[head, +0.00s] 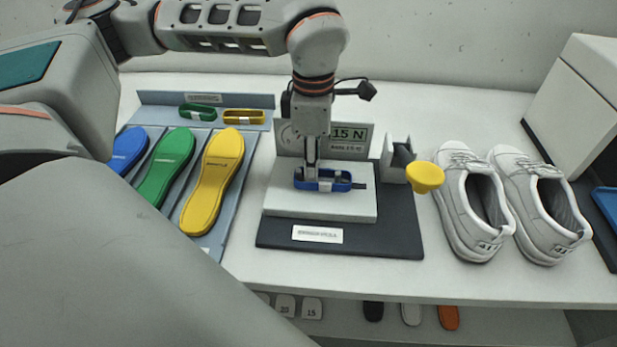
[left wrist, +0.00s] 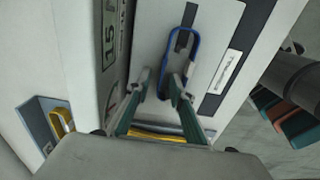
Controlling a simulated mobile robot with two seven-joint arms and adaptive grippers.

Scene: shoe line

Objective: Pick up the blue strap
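The blue strap (head: 340,186) is a flat loop lying on a light grey block in the middle of the table. It also shows in the left wrist view (left wrist: 197,47), where its near end reaches between my fingers. My left gripper (head: 311,178) points straight down at the strap's left part, with its fingertips at about strap height. In the left wrist view the two fingers (left wrist: 161,88) are apart, with a gap between them. The right finger is close beside the strap; I cannot tell whether it touches. My right gripper is not in view.
The block (head: 300,207) stands on a dark base (head: 400,235) with a gauge panel (head: 350,140) behind. A yellow knob (head: 425,177) and white shoes (head: 475,210) are to the right. A blue-grey tray (head: 240,190) with insoles, a green strap (head: 198,112) and a yellow strap (head: 244,116) is left.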

